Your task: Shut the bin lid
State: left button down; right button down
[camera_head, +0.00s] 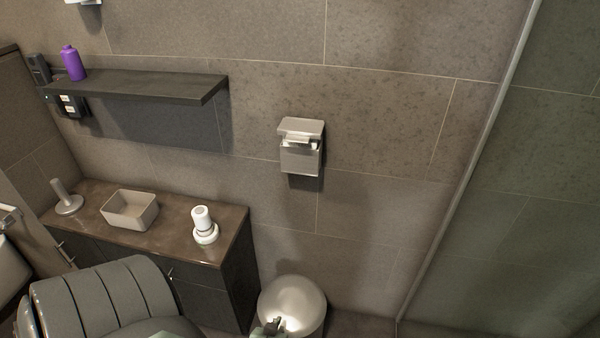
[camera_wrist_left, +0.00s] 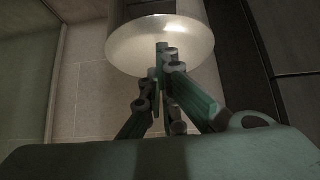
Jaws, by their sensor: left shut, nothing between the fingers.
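The bin (camera_head: 303,293) is a round, pale, shiny bin on the floor to the right of the vanity cabinet. Its lid (camera_head: 285,290) appears to lie flat across the top, with no gap that I can make out. The lid also shows in the left wrist view (camera_wrist_left: 130,45) as a pale disc against the darker bin body. My left gripper (camera_head: 272,324) is at the near edge of the lid, its fingers shut and empty. In the left wrist view its fingertips (camera_wrist_left: 162,50) overlap the lid; I cannot tell whether they touch it. My right gripper is not in view.
The vanity cabinet (camera_head: 241,280) stands close left of the bin, with a square bowl (camera_head: 130,210) and a white container (camera_head: 204,225) on top. A paper holder (camera_head: 301,150) is on the wall above the bin. A glass panel (camera_head: 510,210) stands at the right.

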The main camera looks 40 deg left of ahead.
pick_arm(q)
jog(key=v, duration=0.7)
jog(key=shift+r, duration=0.2)
jog(key=shift+s+d, duration=0.15)
